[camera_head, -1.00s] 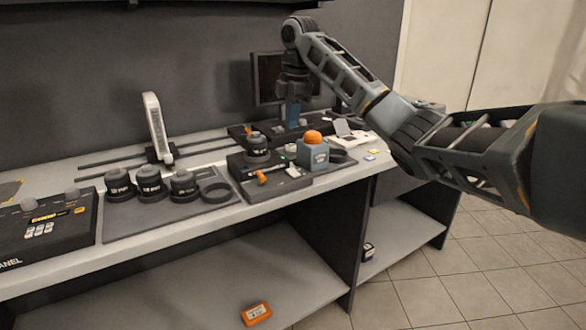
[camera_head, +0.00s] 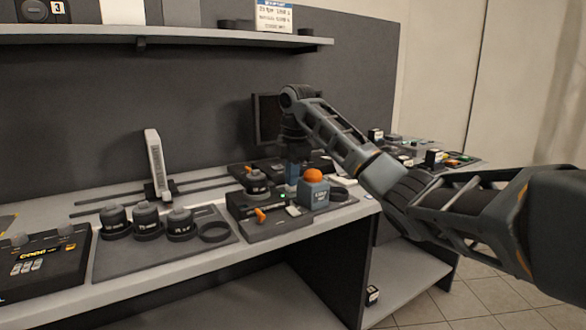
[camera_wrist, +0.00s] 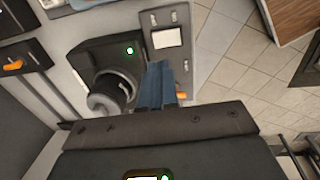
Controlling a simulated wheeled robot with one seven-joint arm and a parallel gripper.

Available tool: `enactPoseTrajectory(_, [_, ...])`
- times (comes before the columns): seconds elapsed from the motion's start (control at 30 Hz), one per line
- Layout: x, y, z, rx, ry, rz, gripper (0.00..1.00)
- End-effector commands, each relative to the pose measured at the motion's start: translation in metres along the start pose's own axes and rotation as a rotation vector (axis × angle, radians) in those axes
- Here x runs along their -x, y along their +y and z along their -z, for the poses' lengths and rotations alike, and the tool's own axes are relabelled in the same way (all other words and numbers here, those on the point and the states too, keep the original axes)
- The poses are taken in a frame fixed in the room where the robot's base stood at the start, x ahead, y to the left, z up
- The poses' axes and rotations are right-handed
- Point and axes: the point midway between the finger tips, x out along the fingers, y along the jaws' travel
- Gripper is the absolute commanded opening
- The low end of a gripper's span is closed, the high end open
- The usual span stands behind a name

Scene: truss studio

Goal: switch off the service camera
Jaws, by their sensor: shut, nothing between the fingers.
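A black unit with a round lens-like part (camera_head: 256,183), an orange lever (camera_head: 260,215) and a small green light stands on the bench. No readable label tells me whether it is the service camera. The wrist view shows a black unit with a grey round part (camera_wrist: 108,92), a lit green light (camera_wrist: 130,50) and a plate with a white rectangle (camera_wrist: 166,38). An orange piece (camera_wrist: 181,96) shows just right of my fingertips. My gripper (camera_wrist: 165,88) has its blue fingers together and empty, over that unit. In the head view, it (camera_head: 296,172) is partly hidden behind an orange-domed box.
The grey box with the orange dome (camera_head: 313,190) stands in front of my gripper. Another orange lever (camera_head: 248,169) is on a rear black unit. Several dark cylinders (camera_head: 147,222) stand on a mat at left. A monitor (camera_head: 266,120) is behind; a shelf (camera_head: 200,36) hangs above.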

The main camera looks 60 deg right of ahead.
Motion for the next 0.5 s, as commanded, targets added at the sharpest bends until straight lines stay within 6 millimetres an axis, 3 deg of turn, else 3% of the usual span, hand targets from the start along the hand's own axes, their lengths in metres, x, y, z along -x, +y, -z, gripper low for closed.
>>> enactPoseTrajectory(0.3, [-0.056, -0.001, -0.002, -0.003, -0.001, 0.001, 0.00])
enactPoseTrajectory(0.5, [-0.073, 0.000, -0.002, -0.003, -0.001, 0.000, 0.00])
